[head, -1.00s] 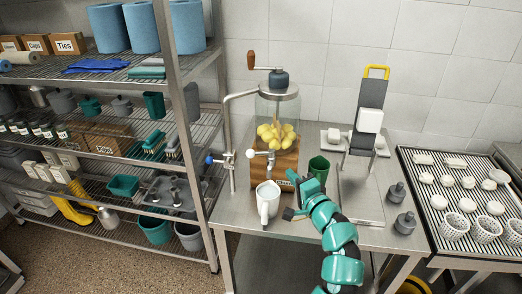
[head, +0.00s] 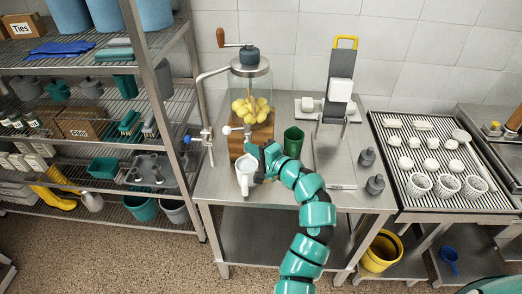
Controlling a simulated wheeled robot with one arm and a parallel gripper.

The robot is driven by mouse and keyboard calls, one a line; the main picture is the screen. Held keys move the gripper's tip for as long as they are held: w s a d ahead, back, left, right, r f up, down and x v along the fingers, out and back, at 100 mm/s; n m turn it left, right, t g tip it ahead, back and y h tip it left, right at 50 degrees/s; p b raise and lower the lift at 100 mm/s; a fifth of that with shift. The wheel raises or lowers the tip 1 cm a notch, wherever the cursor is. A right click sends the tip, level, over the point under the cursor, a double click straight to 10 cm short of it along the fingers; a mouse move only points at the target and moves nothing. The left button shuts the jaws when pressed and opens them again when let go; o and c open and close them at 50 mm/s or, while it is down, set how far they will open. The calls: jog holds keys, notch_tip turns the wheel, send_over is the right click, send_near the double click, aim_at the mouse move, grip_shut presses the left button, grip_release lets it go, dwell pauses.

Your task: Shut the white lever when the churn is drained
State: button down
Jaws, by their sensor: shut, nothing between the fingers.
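The churn (head: 248,85) is a clear jar with a crank on top, set on a wooden base (head: 262,133). Yellow lumps lie in its lower part, and I make out no liquid around them. The white lever (head: 227,130) sticks out to the left from the tap on the front of the base. A white jug (head: 244,183) stands below the tap. My gripper (head: 253,149) is shut and empty, just right of the tap and above the jug. It hides part of the base, and I cannot tell whether it touches the tap.
A blue-handled valve (head: 188,139) sits on a pipe left of the churn. A grey stand with a white block (head: 341,91), dark weights (head: 375,185) and a rack of white pieces (head: 437,145) are farther right.

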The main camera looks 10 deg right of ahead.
aim_at(236, 129)
jog(key=r+p+x, duration=0.1)
jog(key=p+x, duration=0.2)
jog(key=x, duration=0.4)
jog(key=shift+r, duration=0.15)
